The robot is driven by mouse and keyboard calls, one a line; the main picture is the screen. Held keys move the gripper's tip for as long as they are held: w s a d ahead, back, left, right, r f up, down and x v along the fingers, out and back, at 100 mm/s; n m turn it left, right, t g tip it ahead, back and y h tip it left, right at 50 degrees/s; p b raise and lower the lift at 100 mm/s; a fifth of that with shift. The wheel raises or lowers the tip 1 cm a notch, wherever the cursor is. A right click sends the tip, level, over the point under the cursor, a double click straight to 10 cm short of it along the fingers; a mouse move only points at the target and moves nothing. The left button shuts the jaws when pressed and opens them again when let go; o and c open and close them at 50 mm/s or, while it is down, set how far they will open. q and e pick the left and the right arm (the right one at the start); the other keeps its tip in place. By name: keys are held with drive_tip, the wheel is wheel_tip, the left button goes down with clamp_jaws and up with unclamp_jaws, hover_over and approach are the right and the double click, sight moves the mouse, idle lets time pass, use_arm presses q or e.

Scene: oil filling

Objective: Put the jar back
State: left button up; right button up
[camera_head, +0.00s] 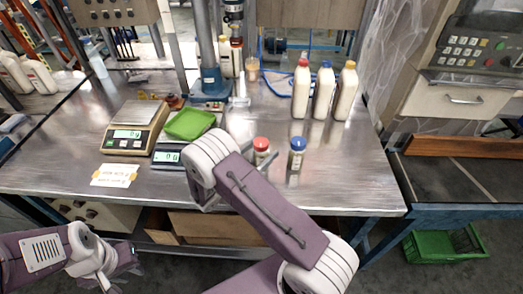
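A jar with a red lid (261,144) stands on the metal table, its lower part partly hidden by my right arm. A jar with a blue lid (297,154) stands upright just to its right. My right gripper (207,197) is by the front of the table, left of both jars; its fingers are mostly hidden by my own wrist, and no held object shows. My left gripper (118,268) hangs below the table's front edge at the lower left, away from the jars; its fingers are too unclear to read.
A beige scale (131,137) and a darker scale (167,158) with a green tray (189,124) stand at the left. Bottles with red (301,89), blue (323,92) and yellow caps (345,92) stand at the back right. The table's right front (350,185) is clear.

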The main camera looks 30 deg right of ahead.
drive_tip(key=shift+r, duration=0.1)
drive_tip(key=shift+s+a, duration=0.1)
drive_tip(key=shift+a, duration=0.15)
drive_tip(key=v, duration=1.1)
drive_tip(key=shift+s+a+r, duration=0.1)
drive_tip(key=shift+a, duration=0.15)
drive_tip(key=shift+s+d+g, duration=0.15)
drive_tip(key=shift+d+g, duration=0.15)
drive_tip(key=s+d+m+g+y, duration=0.1)
drive_tip(key=s+m+g, duration=0.1)
drive_tip(key=s+d+f+m+g+y, duration=0.1)
drive_tip(key=s+d+m+g, duration=0.1)
drive_tip(key=s+d+f+m+g+y, duration=0.1)
drive_tip(key=s+d+g, duration=0.1)
drive_tip(key=s, duration=0.1)
drive_tip(key=shift+d+m+y, duration=0.15)
drive_tip(key=shift+m+y, duration=0.25)
drive_tip(key=s+a+f+m+t+y, duration=0.1)
drive_tip(key=s+a+m+y, duration=0.4)
drive_tip(key=m+y, duration=0.8)
drive_tip(key=s+m, duration=0.2)
drive_tip(key=m, duration=0.1)
drive_tip(key=shift+a+m+t, duration=0.3)
drive_tip(key=shift+a, duration=0.05)
